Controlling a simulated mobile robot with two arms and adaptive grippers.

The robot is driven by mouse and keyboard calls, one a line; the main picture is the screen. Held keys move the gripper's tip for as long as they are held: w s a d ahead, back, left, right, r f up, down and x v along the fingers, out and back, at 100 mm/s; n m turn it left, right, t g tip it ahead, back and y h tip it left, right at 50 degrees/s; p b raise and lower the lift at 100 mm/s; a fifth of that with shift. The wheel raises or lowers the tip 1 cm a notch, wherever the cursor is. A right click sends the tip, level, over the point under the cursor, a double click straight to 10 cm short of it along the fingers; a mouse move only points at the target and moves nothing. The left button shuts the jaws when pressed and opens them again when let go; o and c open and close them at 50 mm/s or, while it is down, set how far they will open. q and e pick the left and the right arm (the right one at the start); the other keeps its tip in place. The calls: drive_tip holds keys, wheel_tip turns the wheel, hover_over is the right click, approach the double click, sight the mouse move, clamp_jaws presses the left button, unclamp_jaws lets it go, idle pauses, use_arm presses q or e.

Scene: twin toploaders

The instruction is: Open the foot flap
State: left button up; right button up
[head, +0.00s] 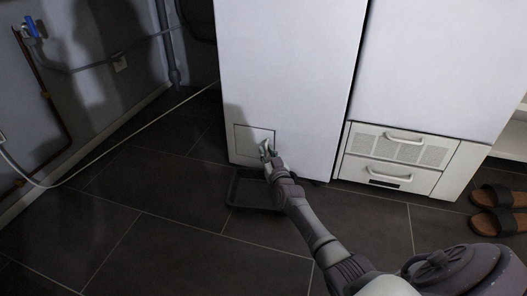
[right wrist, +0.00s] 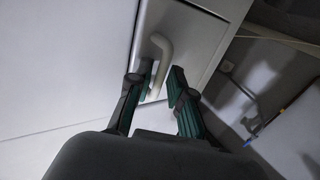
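The foot flap (head: 243,138) is a small square white panel at the bottom left of the left machine's front (head: 287,62). It appears shut, flush with the front. My right gripper (head: 266,150) is at the flap's right part in the head view and hides some of it. In the right wrist view, the flap's pale curved handle (right wrist: 159,62) reaches between the two dark green fingertips of my right gripper (right wrist: 162,84). The fingers are apart, with a gap beside the handle; the left finger is close to it, contact unclear. My left gripper is in neither view.
A dark shallow tray (head: 236,190) lies on the tiled floor below the flap, partly behind my arm. The right machine has two handled drawers (head: 391,160) at its base. Sandals (head: 497,208) lie at right. A pale hose (head: 120,141) crosses the left floor.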

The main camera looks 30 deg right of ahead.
clamp_jaws()
idle(0.3)
